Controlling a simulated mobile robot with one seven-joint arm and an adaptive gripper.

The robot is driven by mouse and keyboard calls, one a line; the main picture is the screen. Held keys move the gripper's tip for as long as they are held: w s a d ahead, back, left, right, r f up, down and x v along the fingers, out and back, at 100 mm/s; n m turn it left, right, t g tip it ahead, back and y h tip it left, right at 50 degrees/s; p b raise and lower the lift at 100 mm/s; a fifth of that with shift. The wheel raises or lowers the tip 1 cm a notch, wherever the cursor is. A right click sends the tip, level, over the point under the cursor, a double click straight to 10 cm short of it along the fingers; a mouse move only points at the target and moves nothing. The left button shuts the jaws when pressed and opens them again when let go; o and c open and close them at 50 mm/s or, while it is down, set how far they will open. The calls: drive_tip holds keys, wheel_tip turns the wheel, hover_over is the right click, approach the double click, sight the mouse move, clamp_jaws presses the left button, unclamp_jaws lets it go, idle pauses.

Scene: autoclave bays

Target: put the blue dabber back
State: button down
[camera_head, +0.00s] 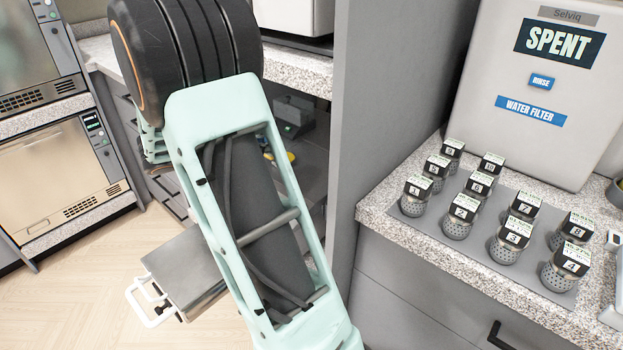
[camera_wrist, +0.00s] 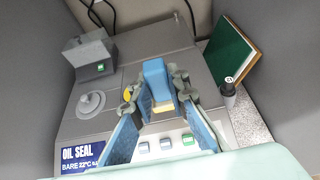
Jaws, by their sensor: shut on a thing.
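In the wrist view, my gripper (camera_wrist: 156,92) is shut on the blue dabber (camera_wrist: 155,72), a blue block with a yellowish end. The dabber is between the fingertips, over a grey panel (camera_wrist: 122,128) with a dark blue "OIL SEAL" label (camera_wrist: 82,155). I cannot tell whether the dabber touches the panel. A dark grey open-topped holder (camera_wrist: 90,58) with a small green label stands at the panel's upper left.
A round grey lid or knob (camera_wrist: 90,102) sits on the panel's left. Grey walls flank the bay closely. In the head view, several mesh canisters (camera_head: 457,224) stand on the right counter before a "SPENT" bin (camera_head: 530,110).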

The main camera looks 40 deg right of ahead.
drive_tip(key=s+f+b+x, duration=0.1)
drive_tip(key=s+b+x, duration=0.1)
drive_tip(key=x, duration=0.5)
drive_tip(key=b, duration=0.1)
hover_over(311, 178)
drive_tip(key=f, duration=0.4)
drive_tip(key=shift+a+f, duration=0.4)
drive_tip(key=shift+d+f, duration=0.15)
drive_tip(key=shift+f, duration=0.05)
drive_tip(key=shift+d+f+b, duration=0.15)
drive_tip(key=shift+f+b, duration=0.35)
drive_tip(key=shift+f, duration=0.4)
drive_tip(key=shift+d+f+b, duration=0.15)
drive_tip(key=shift+f+b, duration=0.35)
drive_tip(key=shift+f, duration=0.4)
drive_tip(key=shift+f, duration=0.25)
drive_tip(key=c, duration=1.9)
unclamp_jaws()
drive_tip(key=shift+s, duration=0.1)
